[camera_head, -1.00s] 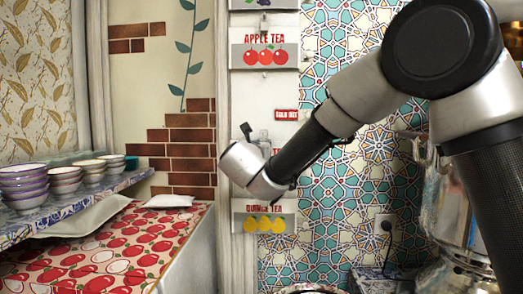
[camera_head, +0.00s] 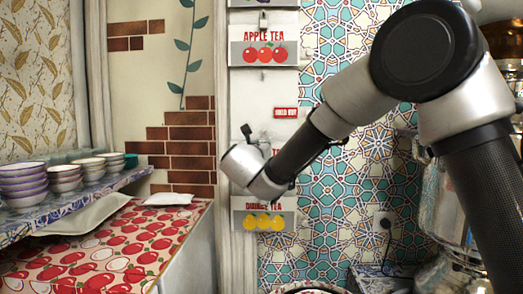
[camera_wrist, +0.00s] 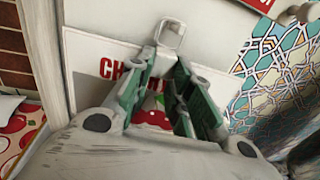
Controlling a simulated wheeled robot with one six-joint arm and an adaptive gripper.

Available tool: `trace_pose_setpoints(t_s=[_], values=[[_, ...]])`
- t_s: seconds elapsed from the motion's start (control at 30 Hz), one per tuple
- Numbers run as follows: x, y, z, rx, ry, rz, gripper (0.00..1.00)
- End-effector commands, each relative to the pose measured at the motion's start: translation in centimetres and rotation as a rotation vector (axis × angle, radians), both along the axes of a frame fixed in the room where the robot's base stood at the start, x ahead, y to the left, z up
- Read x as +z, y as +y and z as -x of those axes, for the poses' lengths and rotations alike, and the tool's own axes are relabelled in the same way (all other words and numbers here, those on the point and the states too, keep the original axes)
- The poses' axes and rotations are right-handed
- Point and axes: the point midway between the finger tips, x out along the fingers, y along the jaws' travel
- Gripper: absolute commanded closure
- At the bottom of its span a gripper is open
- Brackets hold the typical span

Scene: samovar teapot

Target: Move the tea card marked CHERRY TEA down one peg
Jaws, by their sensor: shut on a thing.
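The CHERRY TEA card (camera_wrist: 108,68) shows in the wrist view, with red letters "CH" at the left and the rest largely covered by my fingers. My gripper (camera_wrist: 163,78) is shut on the card, its green-padded fingers over the middle of it. A metal peg (camera_wrist: 170,34) stands out just above the fingertips. Whether the card still hangs on it I cannot tell. In the head view my wrist hides most of the card and my fingers; a bit of red lettering (camera_head: 277,152) shows beside it.
The APPLE TEA card (camera_head: 264,48) hangs above on the white strip, and a card with yellow-orange fruit (camera_head: 263,216) hangs below. A small red sign (camera_head: 286,112) is at the strip's right edge. Stacked bowls (camera_head: 66,175) stand on a shelf at left.

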Motion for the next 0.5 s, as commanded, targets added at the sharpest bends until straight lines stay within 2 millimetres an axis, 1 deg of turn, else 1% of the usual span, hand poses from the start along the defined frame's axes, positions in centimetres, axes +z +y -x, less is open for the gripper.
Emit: trace_pose_setpoints(t_s=[0.07, 0.1, 0.17, 0.2, 0.23, 0.5], values=[[0.03, 0.0, 0.0, 0.0, 0.0, 0.0, 1.0], [0.03, 0.0, 0.0, 0.0, 0.0, 0.0, 0.74], [0.03, 0.0, 0.01, 0.0, 0.0, 0.0, 0.63], [0.02, 0.0, 0.01, 0.0, 0.0, 0.0, 0.56], [0.02, 0.0, 0.01, 0.0, 0.0, 0.0, 0.54], [0.01, 0.01, 0.05, 0.0, 0.0, 0.0, 0.54]])
